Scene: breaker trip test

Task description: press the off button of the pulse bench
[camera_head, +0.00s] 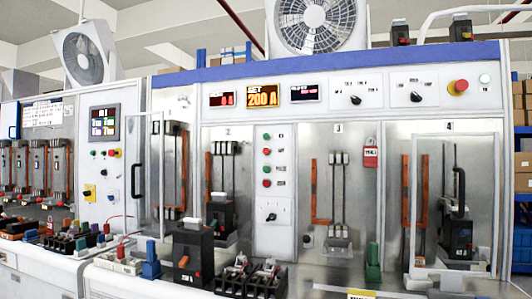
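The pulse bench (350,122) fills the middle and right of the view, with a grey panel and a blue top edge. A narrow white control strip (275,200) stands between bays 2 and 3. It carries a column of small round buttons: an upper green button (266,138), an upper red button (266,152), a lower green button (267,170) and a lower red button (267,184). Their labels are too small to read, so I cannot tell which is the off button. My gripper is not in view.
A display reads SET 200 A (262,96). A red emergency knob (458,87) sits at the upper right. Black breakers (193,250) and clamps stand on the front ledge below the strip. Clear doors with handles (458,190) cover some bays.

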